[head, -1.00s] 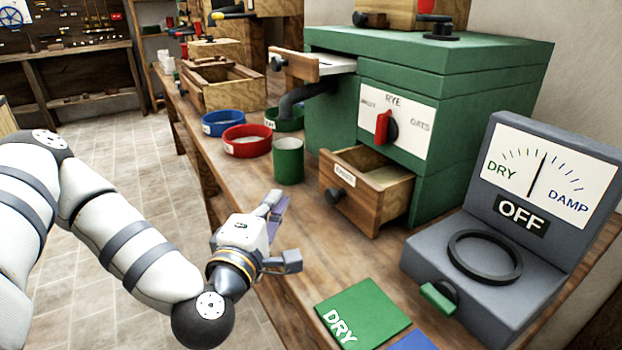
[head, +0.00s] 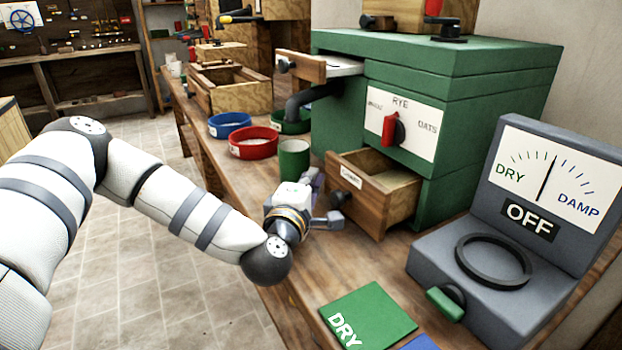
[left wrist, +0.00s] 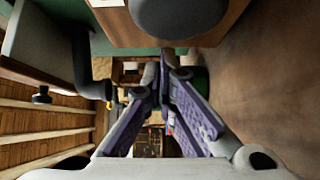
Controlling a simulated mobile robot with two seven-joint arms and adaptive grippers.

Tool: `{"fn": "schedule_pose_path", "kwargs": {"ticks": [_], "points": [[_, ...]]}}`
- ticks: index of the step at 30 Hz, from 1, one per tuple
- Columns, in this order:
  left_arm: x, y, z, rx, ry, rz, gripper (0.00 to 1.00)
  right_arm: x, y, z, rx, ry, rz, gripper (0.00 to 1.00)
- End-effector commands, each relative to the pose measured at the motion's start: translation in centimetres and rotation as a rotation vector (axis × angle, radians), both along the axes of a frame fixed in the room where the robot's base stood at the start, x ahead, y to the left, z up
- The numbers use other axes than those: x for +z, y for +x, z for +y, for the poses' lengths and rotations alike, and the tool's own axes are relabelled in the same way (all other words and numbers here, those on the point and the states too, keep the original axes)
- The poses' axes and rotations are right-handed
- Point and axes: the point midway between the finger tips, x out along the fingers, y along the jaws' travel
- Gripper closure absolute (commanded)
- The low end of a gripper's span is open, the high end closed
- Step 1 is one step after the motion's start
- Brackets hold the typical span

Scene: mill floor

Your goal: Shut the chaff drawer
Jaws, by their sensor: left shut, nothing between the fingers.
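The lower wooden drawer (head: 365,205) of the green mill cabinet stands open, with a hollow inside and a pale label on its front too small to read surely. Its dark round knob (head: 338,198) is partly behind my left gripper (head: 322,202), which is right in front of the drawer front. The gripper is shut and empty; whether it touches the knob I cannot tell. In the left wrist view the fingers (left wrist: 165,75) lie just below a large dark knob (left wrist: 180,14) and the wooden front (left wrist: 110,28). My right gripper is not in view.
An upper wooden-fronted drawer (head: 302,66) also sticks out. A green cup (head: 294,158), a red bowl (head: 252,143) and a blue bowl (head: 229,125) stand left of the lower drawer. A grey meter (head: 480,270) and a green DRY card (head: 367,313) are to the right and front.

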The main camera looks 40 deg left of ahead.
Motion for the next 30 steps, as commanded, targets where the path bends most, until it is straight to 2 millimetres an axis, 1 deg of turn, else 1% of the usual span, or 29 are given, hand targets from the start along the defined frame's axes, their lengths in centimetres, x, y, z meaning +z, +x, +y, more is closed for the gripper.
{"fn": "schedule_pose_path", "kwargs": {"ticks": [2, 5, 9, 13, 17, 30], "points": [[-0.1, 0.5, -0.2, -0.002, 0.001, 0.0, 1.0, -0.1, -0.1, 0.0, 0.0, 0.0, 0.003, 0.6], [-0.3, 2.3, -1.0, -0.003, 0.004, 0.001, 1.0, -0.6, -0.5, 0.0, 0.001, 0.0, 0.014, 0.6], [-0.3, 5.1, -2.2, -0.003, 0.003, 0.0, 1.0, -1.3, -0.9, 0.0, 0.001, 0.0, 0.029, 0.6], [-0.2, 6.8, -2.9, -0.002, 0.002, 0.001, 1.0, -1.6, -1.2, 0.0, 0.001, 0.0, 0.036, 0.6], [0.0, 7.3, -3.0, -0.001, -0.001, -0.001, 1.0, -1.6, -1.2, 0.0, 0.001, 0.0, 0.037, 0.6], [0.4, 7.5, -2.9, -0.002, 0.0, -0.008, 1.0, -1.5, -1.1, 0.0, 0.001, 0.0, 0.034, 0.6]]}}
